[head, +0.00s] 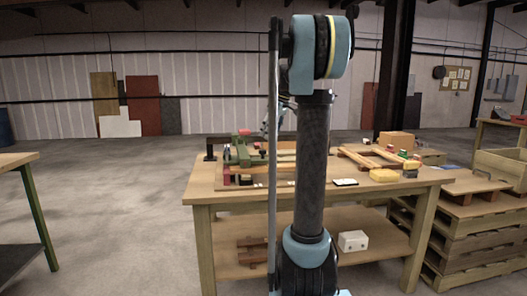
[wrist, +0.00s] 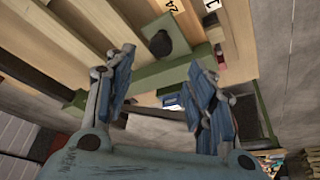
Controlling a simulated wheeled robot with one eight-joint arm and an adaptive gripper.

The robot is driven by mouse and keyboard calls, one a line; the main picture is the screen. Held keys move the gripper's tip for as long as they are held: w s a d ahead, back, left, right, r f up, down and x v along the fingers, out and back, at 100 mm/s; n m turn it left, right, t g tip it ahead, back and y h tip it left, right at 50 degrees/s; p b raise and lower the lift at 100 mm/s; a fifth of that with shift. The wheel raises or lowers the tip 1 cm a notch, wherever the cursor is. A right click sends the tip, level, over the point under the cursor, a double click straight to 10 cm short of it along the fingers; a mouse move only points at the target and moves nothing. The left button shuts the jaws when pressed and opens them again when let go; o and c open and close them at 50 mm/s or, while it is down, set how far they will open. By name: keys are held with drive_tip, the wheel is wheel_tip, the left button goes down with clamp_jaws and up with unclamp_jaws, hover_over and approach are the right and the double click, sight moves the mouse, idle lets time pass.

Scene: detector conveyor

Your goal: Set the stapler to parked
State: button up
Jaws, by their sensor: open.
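My gripper (wrist: 163,70) is open in the wrist view, its two blue-padded fingers apart with nothing between the tips. My own arm hides part of this area and most of my gripper there.
The workbench (head: 205,187) also holds a wooden frame (head: 357,160), a yellow block (head: 383,175) and a cardboard box (head: 396,140). Number labels lie near the slats in the wrist view. Pallets (head: 470,262) stand at right; another table (head: 18,160) stands at left. Open floor lies between the tables.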

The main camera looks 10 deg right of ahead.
drive_tip(key=x, duration=0.9)
clamp_jaws()
